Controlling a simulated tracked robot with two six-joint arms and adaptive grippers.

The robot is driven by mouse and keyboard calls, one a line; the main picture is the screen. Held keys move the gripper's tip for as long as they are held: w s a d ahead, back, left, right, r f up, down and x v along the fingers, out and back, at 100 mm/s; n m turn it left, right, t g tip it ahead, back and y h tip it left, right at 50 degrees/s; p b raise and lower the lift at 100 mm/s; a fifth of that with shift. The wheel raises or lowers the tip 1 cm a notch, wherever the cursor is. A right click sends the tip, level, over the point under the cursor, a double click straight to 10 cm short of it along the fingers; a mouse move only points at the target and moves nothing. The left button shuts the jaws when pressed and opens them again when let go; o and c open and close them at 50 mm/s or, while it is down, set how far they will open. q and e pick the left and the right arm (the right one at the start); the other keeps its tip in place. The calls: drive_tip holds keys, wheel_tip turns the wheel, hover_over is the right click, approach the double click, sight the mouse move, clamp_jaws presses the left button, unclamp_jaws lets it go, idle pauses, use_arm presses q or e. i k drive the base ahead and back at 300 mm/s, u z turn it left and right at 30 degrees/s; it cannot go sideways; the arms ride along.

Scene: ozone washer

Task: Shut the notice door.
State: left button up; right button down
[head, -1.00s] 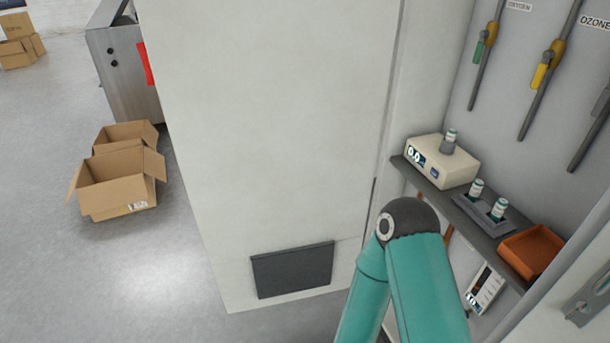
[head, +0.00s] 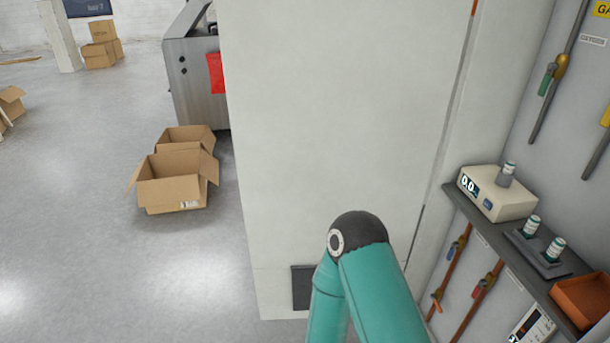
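A large pale grey panel (head: 335,130) stands upright in the middle of the head view, with a dark rectangle (head: 302,287) low on its face. I cannot tell for sure whether this panel is the notice door. My teal arm rises from the bottom, its dark elbow in front of the panel's lower right part; it covers part of the dark rectangle. I cannot tell from the picture whether the arm touches the panel. Neither of my grippers is in view.
Right of the panel, a shelf (head: 470,214) holds a cream meter (head: 497,193), small bottles in a grey holder (head: 539,246) and an orange tray (head: 583,299). Open cardboard boxes (head: 172,192) lie on the floor at left, near a steel machine (head: 194,85). The left floor is mostly clear.

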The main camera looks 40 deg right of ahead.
sight(337, 108)
drive_tip(key=u, duration=0.15)
drive_tip(key=i, duration=4.5)
drive_tip(key=z, duration=2.6)
drive_tip(key=i, duration=0.25)
drive_tip(key=z, duration=2)
